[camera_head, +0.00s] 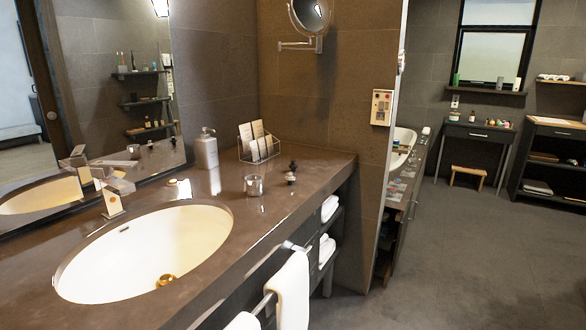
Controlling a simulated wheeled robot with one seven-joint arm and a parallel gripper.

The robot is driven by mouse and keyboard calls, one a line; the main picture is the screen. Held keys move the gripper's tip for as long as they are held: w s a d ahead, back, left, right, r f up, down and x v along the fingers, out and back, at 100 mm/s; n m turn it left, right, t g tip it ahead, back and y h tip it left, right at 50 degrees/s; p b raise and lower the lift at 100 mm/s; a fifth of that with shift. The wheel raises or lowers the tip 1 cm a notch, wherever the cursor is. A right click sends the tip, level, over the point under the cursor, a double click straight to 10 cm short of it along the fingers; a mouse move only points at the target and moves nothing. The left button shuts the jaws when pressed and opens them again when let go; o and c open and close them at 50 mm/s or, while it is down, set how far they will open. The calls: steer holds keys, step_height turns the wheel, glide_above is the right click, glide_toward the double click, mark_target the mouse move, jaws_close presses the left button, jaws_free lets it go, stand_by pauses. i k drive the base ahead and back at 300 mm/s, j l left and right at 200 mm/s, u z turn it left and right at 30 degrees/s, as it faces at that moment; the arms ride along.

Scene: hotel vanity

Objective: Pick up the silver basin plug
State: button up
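I cannot clearly make out a silver basin plug. A small dark object with a paler base (291,173) stands on the vanity counter to the right of a short clear or silvery cup (254,186); it is too small to identify. A silver tap (113,197) stands behind the basin. My gripper is not in view.
A soap dispenser (206,149) and a card holder (258,143) stand at the back of the counter. A towel rail (290,248) with white towels (288,292) juts from the counter's front. The grey floor (460,255) at right is clear.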

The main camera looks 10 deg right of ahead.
mark_target(291, 178)
steer(key=i+l+u, duration=0.15)
steer(key=u, duration=0.55)
steer(key=i+l+u, duration=0.25)
steer(key=l, duration=0.25)
steer(key=l+u, duration=0.2)
steer(key=l, duration=0.3)
steer(key=i+l+u, duration=0.25)
steer(key=l, duration=0.25)
steer(key=i+l, duration=0.1)
steer(key=l, duration=0.4)
steer(key=i+l, duration=0.1)
steer(key=l, duration=0.4)
steer(key=i+l+u, duration=0.1)
steer(key=l, duration=0.4)
steer(key=i+l, duration=0.1)
steer(key=l, duration=0.4)
steer(key=i, duration=0.2)
